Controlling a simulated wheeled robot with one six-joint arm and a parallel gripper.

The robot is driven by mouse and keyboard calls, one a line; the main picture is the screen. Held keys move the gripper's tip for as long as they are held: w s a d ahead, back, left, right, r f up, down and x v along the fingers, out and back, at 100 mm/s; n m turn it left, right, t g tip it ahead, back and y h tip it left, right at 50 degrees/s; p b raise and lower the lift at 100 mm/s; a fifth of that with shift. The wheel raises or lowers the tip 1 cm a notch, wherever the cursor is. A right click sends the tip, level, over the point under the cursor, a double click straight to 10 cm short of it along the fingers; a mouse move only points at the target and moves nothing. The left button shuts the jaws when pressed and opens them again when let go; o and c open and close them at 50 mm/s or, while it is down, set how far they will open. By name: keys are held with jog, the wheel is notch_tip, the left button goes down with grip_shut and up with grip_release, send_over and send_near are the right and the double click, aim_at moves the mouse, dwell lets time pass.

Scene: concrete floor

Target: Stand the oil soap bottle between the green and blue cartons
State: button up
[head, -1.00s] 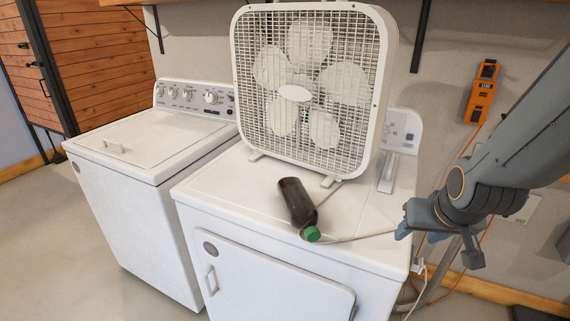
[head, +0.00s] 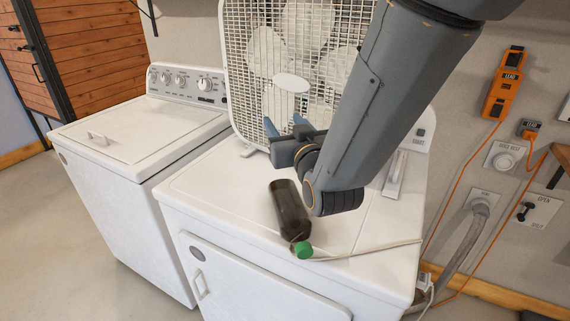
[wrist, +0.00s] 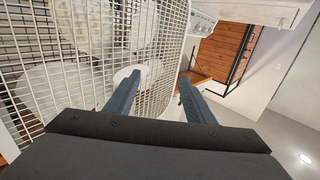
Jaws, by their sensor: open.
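A dark brown bottle with a green cap (head: 288,212) lies on its side on top of the white dryer (head: 210,190), its cap toward the front edge. I cannot read any label on it. My gripper (head: 288,132) is in front of the box fan, above and behind the bottle, apart from it. In the wrist view my gripper (wrist: 163,92) has its two blue-grey fingers spread with nothing between them. No green or blue carton shows in any view.
A white box fan (head: 235,75) stands on the back of the dryer, close to my gripper. A pale cord (head: 365,250) runs across the dryer top beside the cap. A white washer (head: 120,140) stands at the left with a clear lid. Orange devices (head: 503,85) hang on the wall.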

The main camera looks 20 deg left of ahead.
jog(key=p+x, duration=0.2)
jog(key=x, duration=0.3)
jog(key=shift+w+f, duration=0.1)
jog(key=shift+c, duration=0.4)
grip_shut()
dwell(0.9)
jog(key=shift+o, duration=0.4)
grip_release()
